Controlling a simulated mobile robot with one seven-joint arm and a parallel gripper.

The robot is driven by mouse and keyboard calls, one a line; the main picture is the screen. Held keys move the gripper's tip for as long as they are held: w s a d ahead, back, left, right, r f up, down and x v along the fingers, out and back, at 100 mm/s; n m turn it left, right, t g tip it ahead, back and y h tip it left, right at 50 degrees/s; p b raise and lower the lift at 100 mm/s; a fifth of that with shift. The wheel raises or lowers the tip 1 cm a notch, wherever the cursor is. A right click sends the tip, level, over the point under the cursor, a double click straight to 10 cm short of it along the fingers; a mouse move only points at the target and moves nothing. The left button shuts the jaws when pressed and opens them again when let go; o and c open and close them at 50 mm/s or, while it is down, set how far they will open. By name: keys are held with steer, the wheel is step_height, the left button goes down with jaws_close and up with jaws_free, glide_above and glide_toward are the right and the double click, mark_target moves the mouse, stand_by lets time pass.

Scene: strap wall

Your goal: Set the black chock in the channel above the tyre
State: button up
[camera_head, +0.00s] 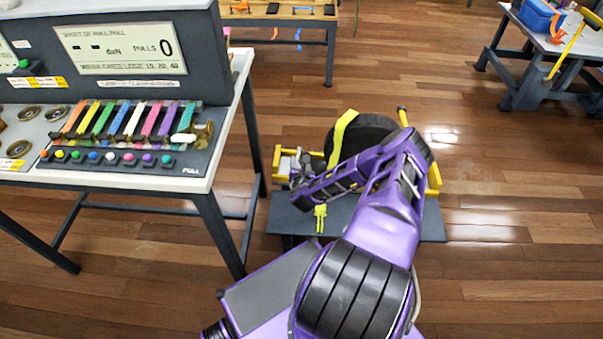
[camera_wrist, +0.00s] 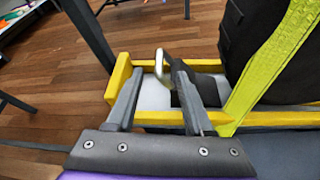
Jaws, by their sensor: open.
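The black tyre (camera_head: 372,132) sits in a yellow frame on a low grey bench, with a yellow-green strap (camera_head: 341,135) over it. The tyre (camera_wrist: 248,40) and strap (camera_wrist: 278,62) also show at the right of the wrist view. My gripper (camera_wrist: 157,72) is open over the frame's left end, beside the tyre. A metal loop (camera_wrist: 160,63) and a pale surface (camera_wrist: 154,95) show between its fingers. A dark piece lies by the right finger; I cannot tell whether it is the black chock. My arm hides part of the tyre and frame in the head view.
The yellow frame (camera_wrist: 121,82) surrounds the space under my fingers. A yellow-green strap end (camera_head: 320,217) hangs at the front of the grey bench (camera_head: 432,229). A console table (camera_head: 205,180) with coloured straps stands at left.

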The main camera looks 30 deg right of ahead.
steer(key=p+v, duration=0.2)
steer(key=v, duration=0.9)
steer(key=shift+s, duration=0.15)
